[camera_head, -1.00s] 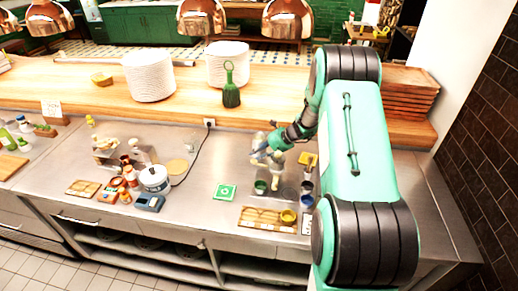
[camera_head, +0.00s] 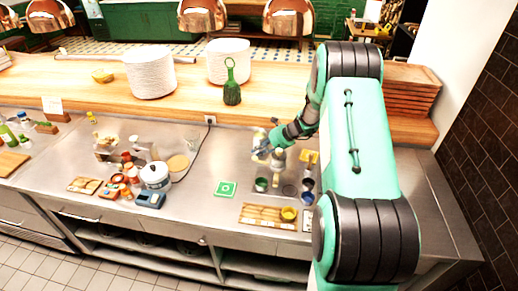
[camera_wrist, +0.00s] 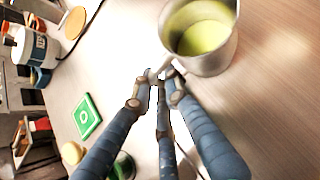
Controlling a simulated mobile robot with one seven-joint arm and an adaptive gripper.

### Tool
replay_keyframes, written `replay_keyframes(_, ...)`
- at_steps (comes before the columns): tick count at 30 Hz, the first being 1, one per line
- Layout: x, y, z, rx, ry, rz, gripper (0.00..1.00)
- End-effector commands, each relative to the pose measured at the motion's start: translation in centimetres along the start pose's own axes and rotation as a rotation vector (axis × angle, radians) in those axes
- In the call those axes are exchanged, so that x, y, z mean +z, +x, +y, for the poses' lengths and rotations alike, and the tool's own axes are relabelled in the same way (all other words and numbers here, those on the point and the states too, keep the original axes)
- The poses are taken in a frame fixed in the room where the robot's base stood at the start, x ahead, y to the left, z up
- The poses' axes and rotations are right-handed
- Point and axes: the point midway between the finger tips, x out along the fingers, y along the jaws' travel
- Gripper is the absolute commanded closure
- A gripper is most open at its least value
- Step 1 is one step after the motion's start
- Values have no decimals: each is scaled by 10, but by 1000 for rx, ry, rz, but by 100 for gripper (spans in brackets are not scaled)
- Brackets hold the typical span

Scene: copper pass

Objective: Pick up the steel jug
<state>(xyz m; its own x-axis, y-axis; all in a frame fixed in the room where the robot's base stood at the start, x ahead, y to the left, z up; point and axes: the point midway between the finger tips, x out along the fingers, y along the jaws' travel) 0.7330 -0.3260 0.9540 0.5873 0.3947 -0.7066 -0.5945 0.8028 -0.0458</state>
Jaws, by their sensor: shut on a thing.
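The steel jug (camera_wrist: 203,42) shows large at the top of the wrist view, with yellow-green contents inside. My gripper (camera_wrist: 158,80) is shut on the jug's handle, at the near left side of the jug. In the head view my gripper (camera_head: 262,152) is over the right part of the steel counter. The jug is small and partly hidden by my gripper there. I cannot tell whether its base touches the counter.
A green card (camera_head: 226,188) lies left of the gripper. Several small cups, including a yellow one (camera_head: 289,214), and a wooden board (camera_head: 258,214) are in front. A white tub (camera_head: 155,176) stands farther left. Wooden shelf (camera_head: 190,108) runs behind.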

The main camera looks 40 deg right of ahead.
Motion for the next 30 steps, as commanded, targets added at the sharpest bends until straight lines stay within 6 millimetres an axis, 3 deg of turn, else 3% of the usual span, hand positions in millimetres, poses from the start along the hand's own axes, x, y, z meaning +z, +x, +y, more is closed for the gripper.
replay_keyframes(14, 8, -8, -1, 0, -1, 0, 100)
replay_keyframes(30, 33, -33, -3, -1, -1, 0, 100)
